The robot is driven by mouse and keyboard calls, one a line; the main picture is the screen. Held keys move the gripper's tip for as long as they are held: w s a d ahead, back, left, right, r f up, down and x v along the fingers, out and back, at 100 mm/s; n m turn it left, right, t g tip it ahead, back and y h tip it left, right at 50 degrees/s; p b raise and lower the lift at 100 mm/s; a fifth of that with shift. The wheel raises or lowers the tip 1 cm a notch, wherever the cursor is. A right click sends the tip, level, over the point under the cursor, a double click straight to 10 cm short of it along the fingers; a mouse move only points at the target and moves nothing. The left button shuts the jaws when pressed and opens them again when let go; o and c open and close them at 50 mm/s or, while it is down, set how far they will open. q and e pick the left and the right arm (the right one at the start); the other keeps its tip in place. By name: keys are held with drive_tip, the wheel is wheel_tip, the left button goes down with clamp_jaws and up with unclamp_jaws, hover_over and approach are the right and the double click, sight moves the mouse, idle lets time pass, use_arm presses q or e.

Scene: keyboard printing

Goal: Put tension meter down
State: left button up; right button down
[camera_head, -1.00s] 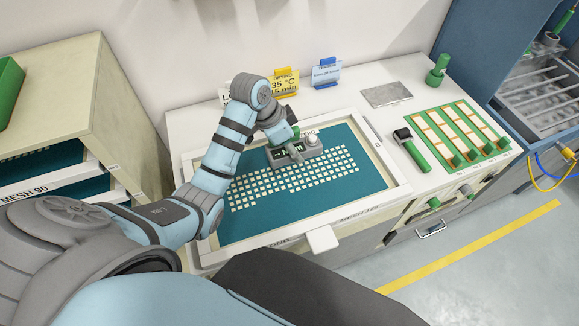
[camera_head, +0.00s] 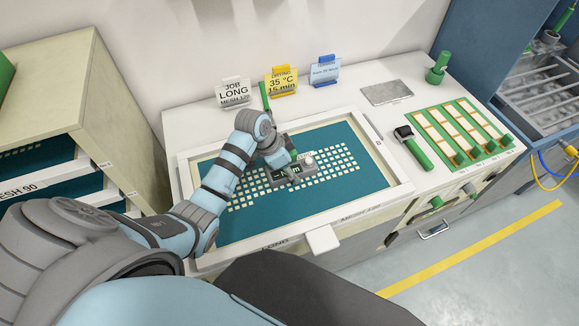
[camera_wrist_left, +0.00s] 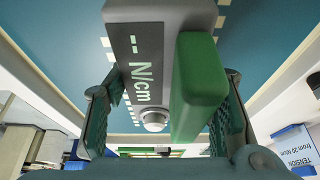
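The tension meter (camera_head: 292,173) is a grey block with a dark display, a round silver knob and a green grip. It is over the teal mesh (camera_head: 250,223) of the framed screen, near the white key pattern. In the left wrist view the meter (camera_wrist_left: 143,60) lies between my finger pads, its display showing dashes and "N/cm". I cannot tell whether the meter's underside touches the mesh. My right gripper is not in view.
Job, drying and tension cards (camera_head: 325,70) stand along the back. A grey plate (camera_head: 387,92), a green-handled tool (camera_head: 412,149) and a green fixture (camera_head: 462,130) are on the right. A shelf rack (camera_head: 120,130) stands at left. White worktop around the plate is bare.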

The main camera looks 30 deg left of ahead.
use_arm(q)
drive_tip(key=o, duration=0.4)
drive_tip(key=shift+r, duration=0.1)
drive_tip(key=p+v, duration=0.1)
drive_tip(key=v, duration=1.1)
drive_tip(key=shift+r, duration=0.1)
